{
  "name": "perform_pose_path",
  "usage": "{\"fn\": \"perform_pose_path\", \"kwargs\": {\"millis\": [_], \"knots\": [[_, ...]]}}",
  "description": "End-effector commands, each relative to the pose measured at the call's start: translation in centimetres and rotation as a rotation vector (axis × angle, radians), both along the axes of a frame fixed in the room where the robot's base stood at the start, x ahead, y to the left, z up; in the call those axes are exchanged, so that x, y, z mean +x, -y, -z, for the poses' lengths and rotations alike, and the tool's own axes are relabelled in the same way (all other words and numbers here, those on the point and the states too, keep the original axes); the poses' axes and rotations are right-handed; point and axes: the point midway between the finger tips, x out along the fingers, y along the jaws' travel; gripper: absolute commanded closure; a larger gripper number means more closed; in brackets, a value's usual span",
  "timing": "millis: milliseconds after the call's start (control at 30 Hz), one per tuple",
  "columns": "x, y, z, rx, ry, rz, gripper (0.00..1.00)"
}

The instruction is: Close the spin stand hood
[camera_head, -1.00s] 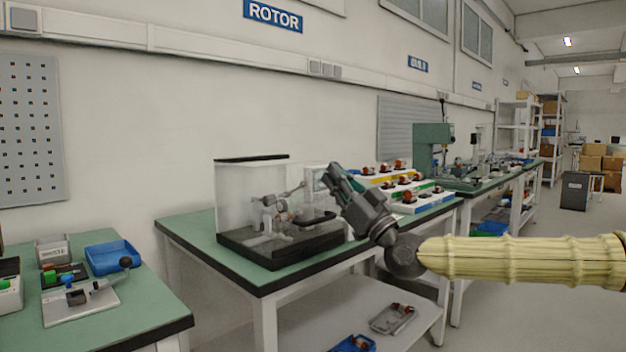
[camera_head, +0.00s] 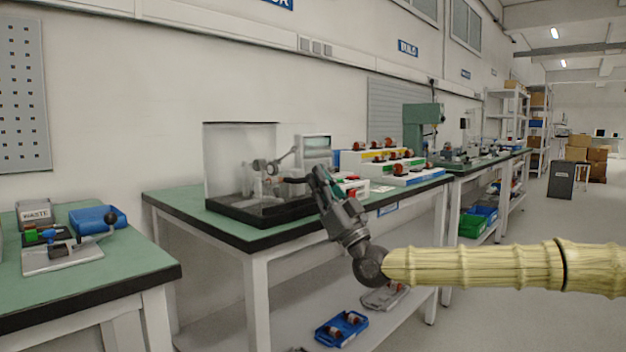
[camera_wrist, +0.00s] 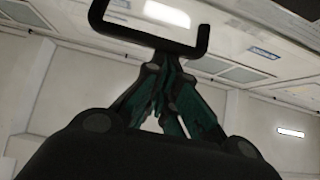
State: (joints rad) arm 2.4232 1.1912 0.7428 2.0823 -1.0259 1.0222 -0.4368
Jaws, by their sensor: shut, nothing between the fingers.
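The spin stand (camera_head: 262,214) has a black base on the green bench, with small metal parts inside. Its clear hood (camera_head: 222,150) shows as a faint panel with a dark top edge; how far it is open is hard to tell. A dark handle (camera_head: 292,180) shows at the stand's right side, by my fingertips. My gripper (camera_head: 314,172) is shut and empty, tilted up to the left. In the wrist view, a black U-shaped handle (camera_wrist: 150,40) lies just beyond the closed fingertips (camera_wrist: 167,58). Whether they touch it is unclear.
A small monitor (camera_head: 316,150) stands behind my gripper. Racks of coloured bins (camera_head: 385,160) with parts stand to the right on the bench. A lower shelf holds a blue tray (camera_head: 341,328). A separate bench (camera_head: 100,275) is at left.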

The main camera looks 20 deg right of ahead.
Motion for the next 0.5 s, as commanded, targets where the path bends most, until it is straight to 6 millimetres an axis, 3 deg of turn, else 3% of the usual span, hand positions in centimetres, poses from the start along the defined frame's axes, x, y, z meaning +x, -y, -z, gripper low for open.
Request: {"fn": "perform_pose_path", "kwargs": {"millis": [500], "knots": [[0.27,0.01,1.07,-0.004,-0.012,0.001,1.0]]}}
